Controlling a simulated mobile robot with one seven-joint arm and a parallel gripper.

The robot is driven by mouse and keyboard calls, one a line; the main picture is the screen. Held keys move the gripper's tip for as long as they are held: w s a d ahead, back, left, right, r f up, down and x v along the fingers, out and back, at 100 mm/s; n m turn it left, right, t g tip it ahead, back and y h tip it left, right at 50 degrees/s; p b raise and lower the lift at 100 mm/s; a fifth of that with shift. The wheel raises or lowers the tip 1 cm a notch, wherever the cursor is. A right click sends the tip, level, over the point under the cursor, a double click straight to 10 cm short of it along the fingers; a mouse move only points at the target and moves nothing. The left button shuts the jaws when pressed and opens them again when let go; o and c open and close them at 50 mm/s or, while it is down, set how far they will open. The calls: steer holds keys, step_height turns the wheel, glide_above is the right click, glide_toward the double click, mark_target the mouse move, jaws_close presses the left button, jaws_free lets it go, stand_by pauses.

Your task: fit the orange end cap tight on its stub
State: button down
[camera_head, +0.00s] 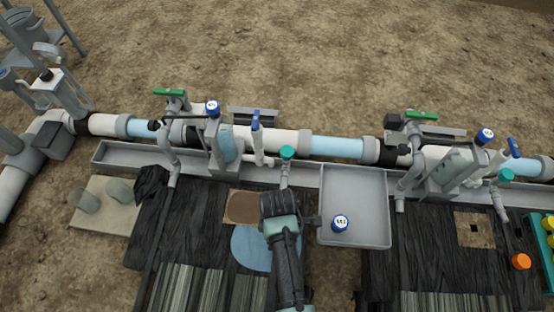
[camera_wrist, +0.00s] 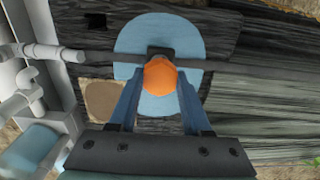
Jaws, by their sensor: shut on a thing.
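The orange end cap (camera_wrist: 161,76) is between the two blue-grey fingers of my gripper (camera_wrist: 160,84) in the wrist view. My gripper is shut on it. A dark stub (camera_wrist: 160,52) on a thin dark pipe (camera_wrist: 97,56) shows just beyond the cap, over a light blue disc (camera_wrist: 143,32). The cap partly hides the stub, and I cannot tell whether they touch. In the head view my gripper (camera_head: 280,205) stands over the disc (camera_head: 246,250) and hides the cap and stub.
Pipework with valves runs along the back. Another orange piece (camera_head: 521,261) is at the far right, beside a teal crate (camera_head: 536,228).

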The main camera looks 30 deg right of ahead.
steer(key=shift+f, duration=1.1)
stand_by(0.6)
steer(key=c, duration=0.7)
jaws_free()
steer(key=shift+o, duration=0.2)
steer(key=shift+f, duration=0.35)
